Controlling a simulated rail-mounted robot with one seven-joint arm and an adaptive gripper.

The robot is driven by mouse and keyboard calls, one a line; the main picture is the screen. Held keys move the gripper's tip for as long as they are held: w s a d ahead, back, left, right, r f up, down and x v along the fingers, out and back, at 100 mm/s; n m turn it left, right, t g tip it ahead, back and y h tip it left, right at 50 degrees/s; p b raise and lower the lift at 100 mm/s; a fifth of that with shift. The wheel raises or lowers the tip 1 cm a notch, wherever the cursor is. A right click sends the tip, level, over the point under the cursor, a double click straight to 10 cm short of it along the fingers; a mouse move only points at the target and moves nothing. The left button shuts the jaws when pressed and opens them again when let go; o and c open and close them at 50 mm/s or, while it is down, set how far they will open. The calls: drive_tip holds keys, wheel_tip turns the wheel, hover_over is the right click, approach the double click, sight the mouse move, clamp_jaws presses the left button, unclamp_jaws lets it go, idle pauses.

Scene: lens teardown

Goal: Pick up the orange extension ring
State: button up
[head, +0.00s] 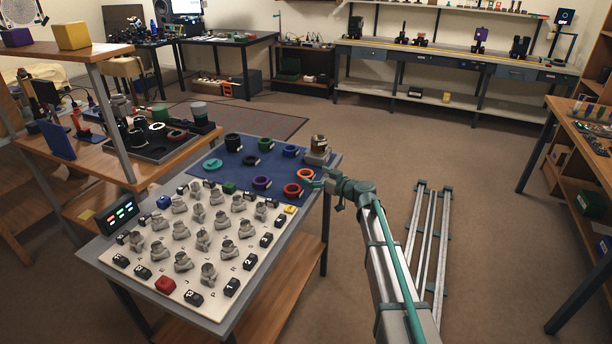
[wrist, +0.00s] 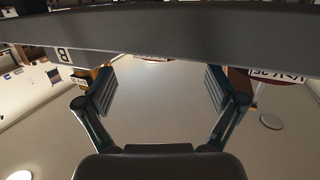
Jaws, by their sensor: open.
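The orange extension ring (head: 305,174) lies on the blue mat (head: 222,172), near its right edge. A red-orange ring (head: 292,190) lies just in front of it, close by. My gripper (head: 312,184) is at the mat's right edge, close to both rings in the head view; I cannot tell whether it touches either. In the wrist view my gripper (wrist: 160,90) has its two fingers spread wide, with nothing seen held between them. I cannot make out the orange ring in the wrist view.
A brown-topped jar on a grey block (head: 318,150) stands behind the orange ring. Purple (head: 261,183), blue (head: 290,151), black (head: 233,142) and teal (head: 212,164) rings share the mat. A pale board (head: 221,243) with several grey parts lies in front. A dark grey band (wrist: 160,32) crosses the wrist view.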

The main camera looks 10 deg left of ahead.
sight(307, 174)
drive_tip(key=shift+f+p+x, duration=0.15)
drive_tip(key=shift+p+x, duration=0.25)
drive_tip(key=shift+x, duration=0.9)
drive_tip(key=shift+f+p+x, duration=0.15)
drive_tip(key=shift+p+x, duration=0.2)
drive_tip(key=shift+x, duration=0.95)
drive_tip(key=shift+s, duration=0.15)
drive_tip(key=c, duration=1.3)
